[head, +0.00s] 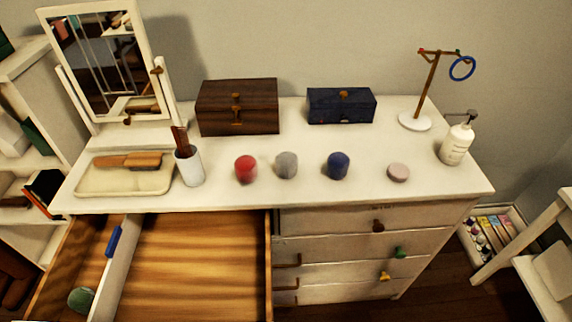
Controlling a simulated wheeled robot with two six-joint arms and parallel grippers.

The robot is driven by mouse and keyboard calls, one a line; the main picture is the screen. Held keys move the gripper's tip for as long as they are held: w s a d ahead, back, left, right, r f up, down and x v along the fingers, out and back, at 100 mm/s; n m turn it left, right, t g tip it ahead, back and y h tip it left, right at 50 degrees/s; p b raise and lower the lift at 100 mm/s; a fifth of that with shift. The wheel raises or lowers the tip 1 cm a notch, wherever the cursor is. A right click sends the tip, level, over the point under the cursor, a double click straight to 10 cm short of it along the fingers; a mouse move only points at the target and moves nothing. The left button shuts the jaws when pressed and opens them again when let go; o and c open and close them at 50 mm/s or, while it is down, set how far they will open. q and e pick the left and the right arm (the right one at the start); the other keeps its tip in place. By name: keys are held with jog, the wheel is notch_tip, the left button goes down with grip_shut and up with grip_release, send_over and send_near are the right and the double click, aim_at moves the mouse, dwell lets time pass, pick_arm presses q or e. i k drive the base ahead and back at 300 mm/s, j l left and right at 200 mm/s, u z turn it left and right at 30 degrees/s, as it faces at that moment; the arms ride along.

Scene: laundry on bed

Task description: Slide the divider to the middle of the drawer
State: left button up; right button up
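The open drawer (200,260) extends from the left side of the white dresser, with a bare wooden floor. A white divider (117,270) stands in it near the left side, leaving a narrow compartment on its left and a wide empty one on its right. A blue tab (113,241) sits on the divider's left face. A green round object (81,299) lies in the narrow compartment. The drawer's front end is cut off by the picture's bottom edge. Neither of my grippers is in view.
The dresser top (330,190) holds a mirror (103,60), a tray with a brush (125,174), a cup (188,166), a brown box (238,106), a blue box (341,105), several small round items, a ring stand (415,122) and a bottle (456,144). Shelves stand at left.

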aim_at(120, 250)
jog(key=u, duration=1.25)
